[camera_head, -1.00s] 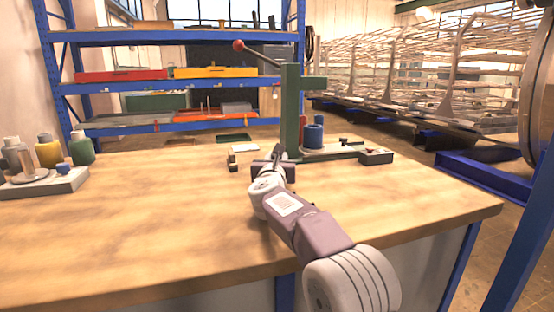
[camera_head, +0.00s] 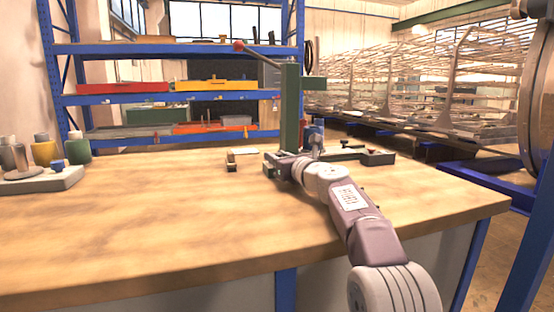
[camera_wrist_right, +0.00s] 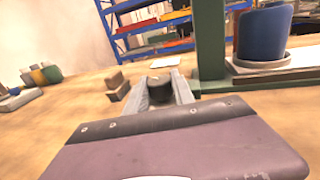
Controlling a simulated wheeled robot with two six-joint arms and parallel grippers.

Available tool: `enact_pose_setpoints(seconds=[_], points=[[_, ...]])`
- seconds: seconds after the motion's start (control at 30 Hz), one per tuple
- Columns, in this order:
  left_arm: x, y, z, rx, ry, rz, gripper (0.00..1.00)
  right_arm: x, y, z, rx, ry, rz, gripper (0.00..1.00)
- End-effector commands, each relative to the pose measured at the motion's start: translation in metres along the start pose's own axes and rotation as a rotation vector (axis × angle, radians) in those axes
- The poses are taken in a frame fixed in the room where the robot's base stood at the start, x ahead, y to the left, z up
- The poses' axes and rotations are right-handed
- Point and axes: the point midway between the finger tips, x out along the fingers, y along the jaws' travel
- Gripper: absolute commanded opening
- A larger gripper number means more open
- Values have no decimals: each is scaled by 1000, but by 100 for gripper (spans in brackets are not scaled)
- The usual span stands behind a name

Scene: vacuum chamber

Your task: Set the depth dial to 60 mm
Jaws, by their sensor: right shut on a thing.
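A green press (camera_head: 290,100) with a lever ending in a red ball stands at the back of the bench. My right gripper (camera_head: 272,163) is low beside the foot of its column. In the right wrist view its two grey fingers (camera_wrist_right: 160,92) are closed on a dark round knob (camera_wrist_right: 160,80), which looks like the depth dial. Its markings are hidden or too small, so I cannot read its setting. A blue cylinder (camera_wrist_right: 263,32) stands on a pale disc on the press base; in the head view my arm partly covers it. My left gripper is not in view.
Small brown blocks (camera_wrist_right: 117,85) and a white card (camera_head: 243,151) lie left of the press. A tray with several bottles (camera_head: 45,180) stands at the left. A blue shelf rack (camera_head: 180,99) is behind. The middle of the wooden bench (camera_head: 150,220) is clear.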

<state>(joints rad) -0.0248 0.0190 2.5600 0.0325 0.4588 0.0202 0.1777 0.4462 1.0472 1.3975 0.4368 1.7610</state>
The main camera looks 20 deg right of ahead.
Motion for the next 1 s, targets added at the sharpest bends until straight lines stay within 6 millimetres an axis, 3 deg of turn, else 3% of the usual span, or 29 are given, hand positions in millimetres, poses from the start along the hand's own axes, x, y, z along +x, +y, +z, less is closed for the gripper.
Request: enact_pose_setpoints(seconds=[0.67, 0.7, 0.73, 1.0], points=[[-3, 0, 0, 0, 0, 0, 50, -1, 0, 1, 0, -3, 59, 0], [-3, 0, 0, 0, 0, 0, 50, -1, 0, 1, 0, -3, 59, 41], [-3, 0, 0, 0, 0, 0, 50, -1, 0, 0, 0, -3, 59, 49], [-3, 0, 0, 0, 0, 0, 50, -1, 0, 0, 0, -3, 59, 52]])
